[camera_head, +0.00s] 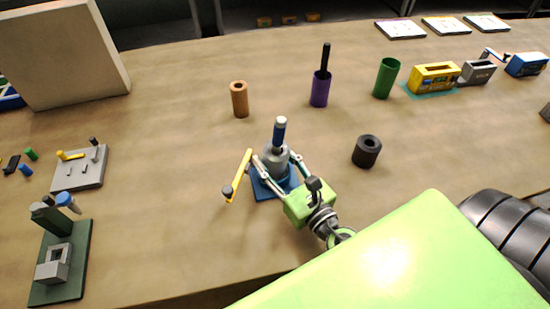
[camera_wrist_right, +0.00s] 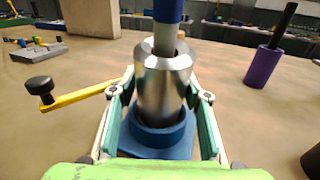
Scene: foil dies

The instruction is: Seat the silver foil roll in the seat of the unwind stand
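The silver foil roll (camera_head: 276,155) is upright around the post (camera_head: 279,132), which has a blue upper part and a pale tip. In the right wrist view the roll (camera_wrist_right: 163,85) has its lower end at the blue ring-shaped seat (camera_wrist_right: 160,140) of the unwind stand. A dark gap shows inside the ring's rim; whether the roll rests on the bottom is hidden. The stand's blue base (camera_head: 262,188) lies on the table. My left gripper is not in view.
A yellow crank arm (camera_head: 240,172) with a black knob extends left of the stand. A black ring-like cylinder (camera_head: 367,151) stands to the right. Orange (camera_head: 239,99), purple (camera_head: 320,89) and green (camera_head: 386,78) cylinders stand behind. A green-based fixture (camera_head: 60,265) lies far left; table between is clear.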

